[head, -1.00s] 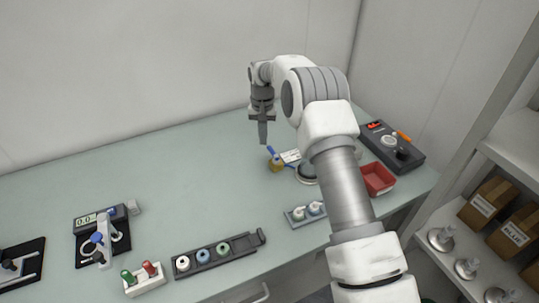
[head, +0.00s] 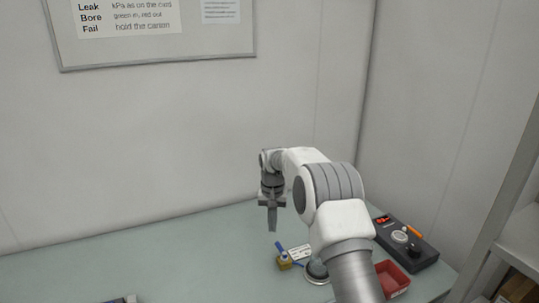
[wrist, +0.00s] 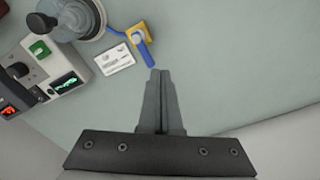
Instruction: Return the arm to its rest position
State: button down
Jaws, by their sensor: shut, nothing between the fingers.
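My gripper (head: 272,228) hangs pointing down above the back of the bench in the head view, with its fingers together. In the wrist view my gripper (wrist: 160,72) shows both fingers pressed side by side with nothing between them. The pale green bench top (head: 190,252) lies below it, clear of the fingertips. A yellow block with a blue handle (head: 284,262) stands on the bench just right of the gripper in the head view. It also shows beyond the fingertips in the wrist view (wrist: 137,36).
A white card (wrist: 115,60) lies beside the yellow block. A red tray (head: 393,279) is right of my arm. A wall board (head: 150,30) hangs behind. Bare bench lies left.

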jog(key=s+d+r+t, duration=0.1)
jog(key=s+d+r, duration=0.3)
jog(key=s+r, duration=0.55)
jog(key=s+d+r+t, duration=0.2)
jog(key=s+d+r, duration=0.35)
jog(key=r, duration=0.75)
jog(key=s+d+n+t, duration=0.1)
jog(key=s+d+t, duration=0.1)
jog(key=s, duration=2.3)
jog(key=shift+s+d+t, duration=0.3)
jog(key=shift+s+d, duration=0.05)
jog(key=shift+d, duration=0.1)
